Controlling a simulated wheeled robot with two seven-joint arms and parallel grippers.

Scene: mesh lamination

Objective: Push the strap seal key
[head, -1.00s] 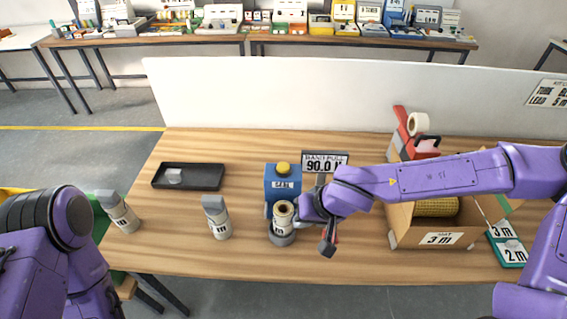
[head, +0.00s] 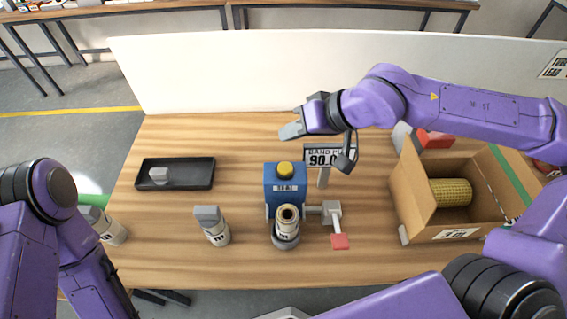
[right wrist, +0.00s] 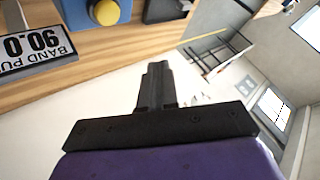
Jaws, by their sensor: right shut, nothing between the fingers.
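The strap seal unit is a blue box (head: 285,200) with a white label, near the middle of the table. A round yellow key (head: 285,168) sits on its top; the key also shows at the top of the right wrist view (right wrist: 106,12). My right gripper (head: 291,131) is shut and empty, held behind and above the box, apart from the yellow key. Its closed dark fingers (right wrist: 155,88) point toward the white panel in the right wrist view.
A cream cylinder (head: 287,218) stands in front of the box, beside a grey lever with a red end (head: 340,241). The "BAND PULL 90.0" sign (head: 328,158) stands close right. An open carton (head: 410,200) is farther right; a black tray (head: 147,184) lies left.

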